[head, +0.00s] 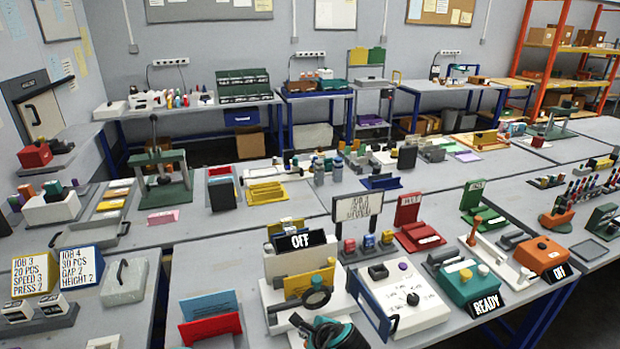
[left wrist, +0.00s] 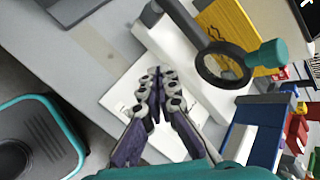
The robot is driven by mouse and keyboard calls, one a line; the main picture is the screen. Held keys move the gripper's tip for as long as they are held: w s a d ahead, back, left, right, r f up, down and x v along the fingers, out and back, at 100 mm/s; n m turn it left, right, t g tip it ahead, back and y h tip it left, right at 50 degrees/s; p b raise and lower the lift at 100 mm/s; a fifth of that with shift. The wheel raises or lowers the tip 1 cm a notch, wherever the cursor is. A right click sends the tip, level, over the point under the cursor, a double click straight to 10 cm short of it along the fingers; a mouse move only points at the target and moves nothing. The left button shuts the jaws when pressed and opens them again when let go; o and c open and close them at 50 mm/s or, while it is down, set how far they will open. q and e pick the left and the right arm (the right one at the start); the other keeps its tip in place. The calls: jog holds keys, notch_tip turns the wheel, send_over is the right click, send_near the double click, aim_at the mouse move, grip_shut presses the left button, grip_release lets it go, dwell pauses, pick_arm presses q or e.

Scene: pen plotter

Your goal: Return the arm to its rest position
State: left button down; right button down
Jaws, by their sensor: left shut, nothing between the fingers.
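My left gripper (head: 299,322) is at the bottom centre of the head view, in front of the white station with the OFF sign (head: 300,242). In the left wrist view its two purple-and-grey fingers (left wrist: 155,76) are together, with nothing between them. Behind the fingers is a white surface (left wrist: 118,98) with small dark marks. The fingertips appear apart from it, though the height is hard to judge. A black ring (left wrist: 222,66) with a teal knob is to the right of the fingertips, in front of a yellow plate (left wrist: 238,32). My right gripper is not in view.
A white control box (head: 412,304) with knobs stands just right of my left gripper. A teal READY box (head: 468,279) is farther right. A blue card (head: 208,304) and a red card (head: 211,329) stand to the left. Bare tabletop (head: 207,264) shows behind these cards.

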pick_arm(q)
jog(key=s+a+r+n+h, duration=0.2)
jog(key=s+a+r+n, duration=0.2)
jog(key=s+a+n, duration=0.4)
jog(key=s+a+r+n+h, duration=0.2)
jog(key=s+a+r+n, duration=0.3)
jog(key=s+a+n, duration=0.3)
jog(key=shift+s+a+r+n, duration=0.3)
jog(key=shift+s+n, duration=0.35)
jog(key=shift+n, duration=1.45)
